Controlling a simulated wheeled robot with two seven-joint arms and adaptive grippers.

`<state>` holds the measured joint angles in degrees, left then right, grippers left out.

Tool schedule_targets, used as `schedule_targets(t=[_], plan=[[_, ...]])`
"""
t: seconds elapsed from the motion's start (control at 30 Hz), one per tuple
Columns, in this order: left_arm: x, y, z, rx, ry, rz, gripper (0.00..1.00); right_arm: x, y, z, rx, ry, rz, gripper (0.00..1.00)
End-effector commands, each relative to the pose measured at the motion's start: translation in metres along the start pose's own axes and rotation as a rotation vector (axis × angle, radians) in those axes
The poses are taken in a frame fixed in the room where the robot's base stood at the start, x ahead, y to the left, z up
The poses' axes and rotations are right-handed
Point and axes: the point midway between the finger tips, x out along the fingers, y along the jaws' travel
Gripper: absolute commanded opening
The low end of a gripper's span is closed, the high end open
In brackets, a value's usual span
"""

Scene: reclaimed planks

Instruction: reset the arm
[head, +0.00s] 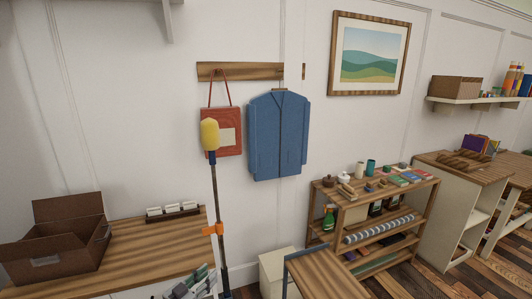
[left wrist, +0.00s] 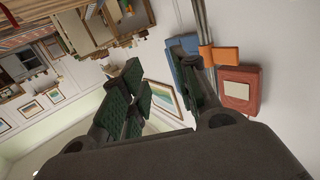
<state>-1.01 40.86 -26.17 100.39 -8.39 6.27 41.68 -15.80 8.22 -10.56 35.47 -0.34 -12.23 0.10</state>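My left gripper (head: 199,279) is low in the head view, at the front edge of the plank-topped counter, partly cut off by the bottom of the picture. In the left wrist view its two fingers (left wrist: 160,72) with dark green ribbed pads stand apart, with nothing seen held between them. My right gripper is not in the head view. The task names no object.
A pole with a yellow head (head: 209,134) and orange clip (head: 213,229) stands close right of my left gripper. An open cardboard box (head: 62,246) sits on the counter (head: 150,243). A red bag (head: 228,118) and blue jacket (head: 277,136) hang behind. A stocked shelf (head: 350,215) stands right.

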Motion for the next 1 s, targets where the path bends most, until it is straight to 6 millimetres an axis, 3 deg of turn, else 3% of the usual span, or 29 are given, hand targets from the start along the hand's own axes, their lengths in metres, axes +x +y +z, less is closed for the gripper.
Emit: schedule_targets(t=[0.47,1.0], plan=[[-0.017,0.029,0.019,-0.043,-0.210,-0.211,0.30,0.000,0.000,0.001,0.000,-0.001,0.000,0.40],[-0.079,0.059,0.044,-0.107,-0.549,-0.355,0.30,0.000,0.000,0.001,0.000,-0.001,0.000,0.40]])
